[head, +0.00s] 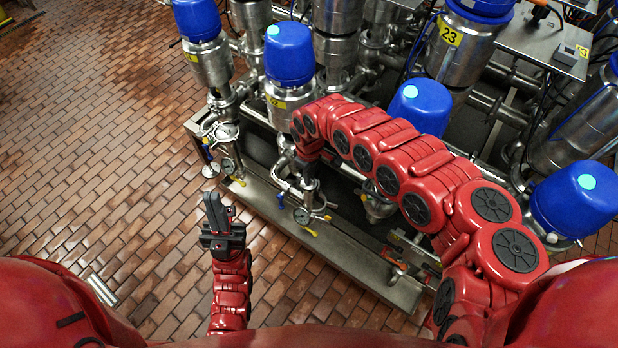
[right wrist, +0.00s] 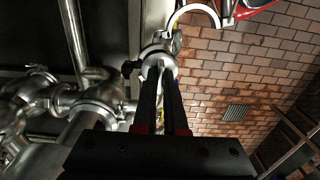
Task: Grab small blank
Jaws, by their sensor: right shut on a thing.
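A small round metal fitting (right wrist: 158,58), which looks like the small blank, sits at a pipe end in the right wrist view. My right gripper (right wrist: 164,78) has its two dark fingers close together and shut on this fitting. In the head view my right arm reaches over the valves to the pipework at the front of the skid, and its red links largely hide the grip. My left gripper (head: 220,208) is above the brick floor at the lower left, apart from the skid. Its fingers look close together, but I cannot tell whether they are shut.
Blue-topped steel valves (head: 289,55) stand close around my right arm. A gauge (head: 301,216) and small taps hang at the skid's front. The skid's metal edge (head: 340,258) runs diagonally below them. The brick floor (head: 100,130) on the left is clear.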

